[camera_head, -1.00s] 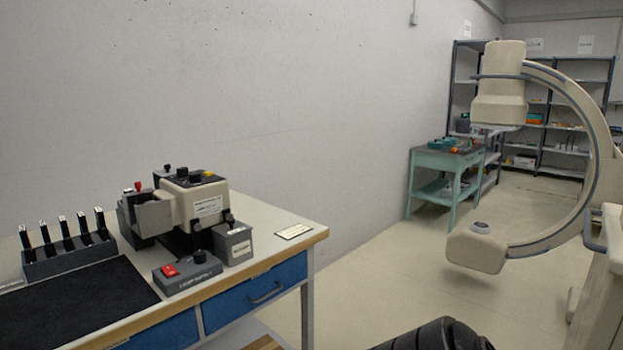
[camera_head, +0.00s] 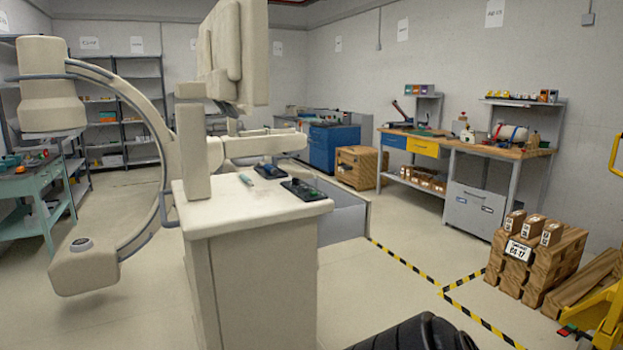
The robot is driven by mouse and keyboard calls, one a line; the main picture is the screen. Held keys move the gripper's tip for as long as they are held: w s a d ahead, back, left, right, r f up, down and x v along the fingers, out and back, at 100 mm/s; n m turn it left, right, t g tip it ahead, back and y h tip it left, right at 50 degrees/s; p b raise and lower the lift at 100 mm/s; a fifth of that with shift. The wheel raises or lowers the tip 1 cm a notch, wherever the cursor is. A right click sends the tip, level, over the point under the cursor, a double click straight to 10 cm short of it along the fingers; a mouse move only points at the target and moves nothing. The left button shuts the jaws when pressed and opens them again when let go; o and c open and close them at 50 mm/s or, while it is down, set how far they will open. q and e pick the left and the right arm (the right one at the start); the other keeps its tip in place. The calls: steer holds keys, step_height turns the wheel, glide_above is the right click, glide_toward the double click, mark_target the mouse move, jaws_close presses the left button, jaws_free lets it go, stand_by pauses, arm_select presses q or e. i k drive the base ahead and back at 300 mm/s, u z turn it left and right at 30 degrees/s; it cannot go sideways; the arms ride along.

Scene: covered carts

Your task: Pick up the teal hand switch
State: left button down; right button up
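A small pale teal object (camera_head: 246,180) lies on the flat top of the cream C-arm cart (camera_head: 215,202), near its left part. It may be the teal hand switch, but it is too small to be sure. Beside it on the same top are two dark trays, one farther back (camera_head: 268,172) and one at the front right (camera_head: 304,190), with small greenish items in or on them. Neither gripper is in view; only a black part of my own body shows at the bottom edge.
The C-arm (camera_head: 150,110) curves out to the cart's left. A teal cart (camera_head: 38,195) with small items stands at far left. A workbench (camera_head: 480,150) lines the right wall. Stacked wood (camera_head: 537,262) stands at right. Floor right of the C-arm cart is clear, with striped tape.

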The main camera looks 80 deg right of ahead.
mark_target(245, 179)
steer(key=z, duration=1.5)
steer(key=i, duration=0.1)
